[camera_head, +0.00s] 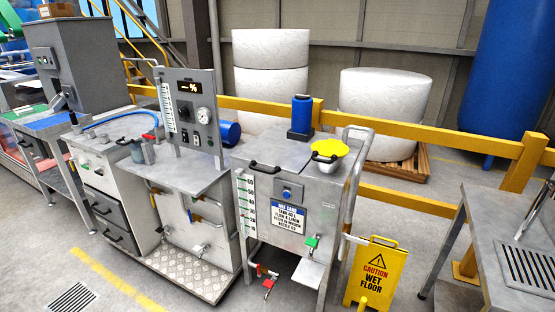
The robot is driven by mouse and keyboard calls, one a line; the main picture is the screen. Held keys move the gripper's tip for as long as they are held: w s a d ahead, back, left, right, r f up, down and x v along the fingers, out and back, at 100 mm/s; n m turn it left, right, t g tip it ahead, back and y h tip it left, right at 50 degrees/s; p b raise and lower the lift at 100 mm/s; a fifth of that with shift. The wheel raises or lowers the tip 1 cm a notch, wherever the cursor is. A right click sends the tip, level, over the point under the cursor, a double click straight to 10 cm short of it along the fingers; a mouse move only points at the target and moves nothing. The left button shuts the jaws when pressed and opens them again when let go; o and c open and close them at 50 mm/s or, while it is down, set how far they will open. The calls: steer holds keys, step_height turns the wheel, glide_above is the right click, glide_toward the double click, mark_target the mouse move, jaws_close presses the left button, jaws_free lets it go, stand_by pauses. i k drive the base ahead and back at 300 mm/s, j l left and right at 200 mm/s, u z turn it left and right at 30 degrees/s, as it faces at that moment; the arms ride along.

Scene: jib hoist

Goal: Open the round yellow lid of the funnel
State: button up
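The round yellow lid (331,147) shows on top of the grey metal tank (285,190), near its right back corner. It appears to lie roughly level over the funnel, and little of the funnel can be told apart from it. A dark curved handle (325,158) shows at its front edge. Nothing touches the lid. My gripper is not in view.
A blue container (301,113) in a dark holder stands behind the lid. Another black handle (264,168) is at the tank's front left. A yellow wet floor sign (376,271) stands right of the tank. A yellow rail (430,128) runs behind.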

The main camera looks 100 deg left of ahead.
mark_target(333, 149)
steer(key=u, duration=3.3)
